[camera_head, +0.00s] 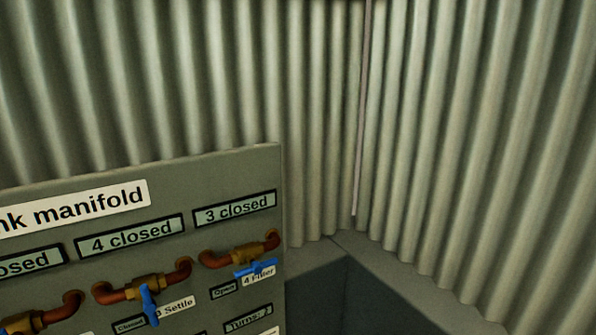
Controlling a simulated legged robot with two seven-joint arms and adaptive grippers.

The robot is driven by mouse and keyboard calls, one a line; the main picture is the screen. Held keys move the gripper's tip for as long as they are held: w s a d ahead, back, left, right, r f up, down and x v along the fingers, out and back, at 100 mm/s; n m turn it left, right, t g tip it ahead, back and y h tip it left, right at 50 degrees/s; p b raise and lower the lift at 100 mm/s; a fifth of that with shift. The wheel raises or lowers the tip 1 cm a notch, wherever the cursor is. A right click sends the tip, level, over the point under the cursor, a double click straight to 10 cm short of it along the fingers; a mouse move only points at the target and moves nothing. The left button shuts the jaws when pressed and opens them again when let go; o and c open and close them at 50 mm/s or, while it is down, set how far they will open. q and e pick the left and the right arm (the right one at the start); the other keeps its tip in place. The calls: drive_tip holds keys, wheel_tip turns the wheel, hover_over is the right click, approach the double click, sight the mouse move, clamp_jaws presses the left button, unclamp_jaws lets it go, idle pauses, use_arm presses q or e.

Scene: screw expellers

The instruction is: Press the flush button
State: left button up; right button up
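No flush button shows in the head view. A grey manifold panel (190,190) stands at the lower left, with a white sign (75,207) whose visible part reads "nk manifold". Displays on it read "4 closed" (130,235) and "3 closed" (235,208); another at the left edge is cut off. A "Turns: 2" label (248,319) is at the bottom. The panel's left and lower parts are out of frame. Neither gripper is in view.
Corrugated metal walls (480,140) meet in a corner behind the panel, with a thin vertical pipe or seam (363,110) there. A grey ledge (400,275) runs along the foot of the right wall. A dark recessed area (375,312) lies right of the panel.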

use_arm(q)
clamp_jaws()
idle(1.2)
